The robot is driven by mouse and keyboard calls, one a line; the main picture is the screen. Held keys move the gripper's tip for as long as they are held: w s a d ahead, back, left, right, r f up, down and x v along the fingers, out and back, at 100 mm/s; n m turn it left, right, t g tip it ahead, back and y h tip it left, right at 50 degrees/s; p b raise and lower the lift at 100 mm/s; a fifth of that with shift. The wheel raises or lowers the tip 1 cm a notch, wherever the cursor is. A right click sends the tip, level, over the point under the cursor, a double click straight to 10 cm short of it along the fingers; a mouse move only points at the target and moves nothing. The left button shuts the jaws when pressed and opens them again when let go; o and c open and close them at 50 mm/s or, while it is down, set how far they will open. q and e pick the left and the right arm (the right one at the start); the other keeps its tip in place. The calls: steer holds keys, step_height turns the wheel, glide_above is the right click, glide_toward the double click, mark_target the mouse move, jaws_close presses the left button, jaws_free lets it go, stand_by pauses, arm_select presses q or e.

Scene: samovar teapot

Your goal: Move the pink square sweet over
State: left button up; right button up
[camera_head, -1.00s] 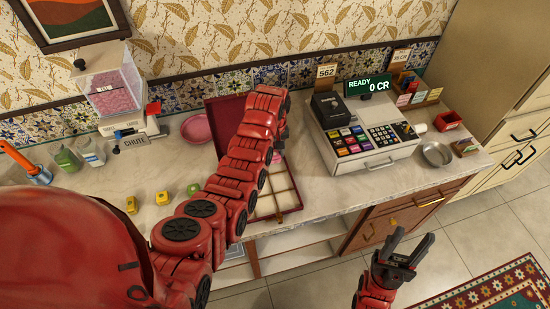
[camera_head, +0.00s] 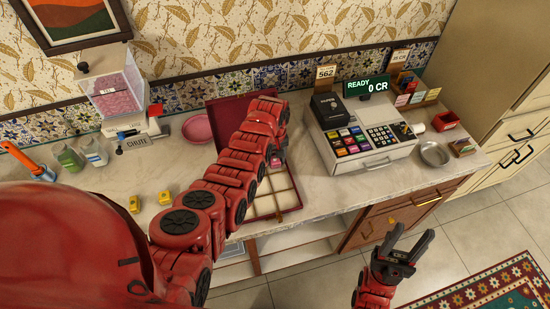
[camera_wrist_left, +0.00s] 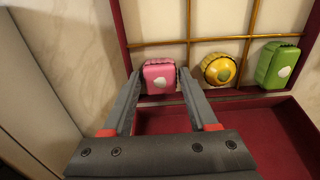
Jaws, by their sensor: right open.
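The pink square sweet (camera_wrist_left: 159,74) sits in the left compartment of the row by the box's red wall in the left wrist view. My left gripper (camera_wrist_left: 160,86) has its two fingers apart, one on either side of the pink sweet; I cannot tell whether they touch it. A round yellow sweet (camera_wrist_left: 221,69) and a green sweet (camera_wrist_left: 278,65) lie in the compartments to the right. My right gripper (camera_head: 404,246) is open and empty, in front of the counter.
The box's dark red lid (camera_head: 226,112) stands open. Two yellow sweets (camera_head: 165,198) lie on the counter at left. A pink bowl (camera_head: 198,129), a sweet dispenser (camera_head: 117,95) and a cash register (camera_head: 365,140) stand around the box. Counter left of the box is mostly clear.

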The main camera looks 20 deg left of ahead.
mark_target(275, 160)
arm_select(q)
steer(key=shift+r, duration=0.2)
step_height(275, 160, up, 5)
steer(key=shift+f+b, duration=0.1)
steer(key=shift+b, duration=0.95)
step_height(275, 160, up, 7)
steer(key=p, duration=0.3)
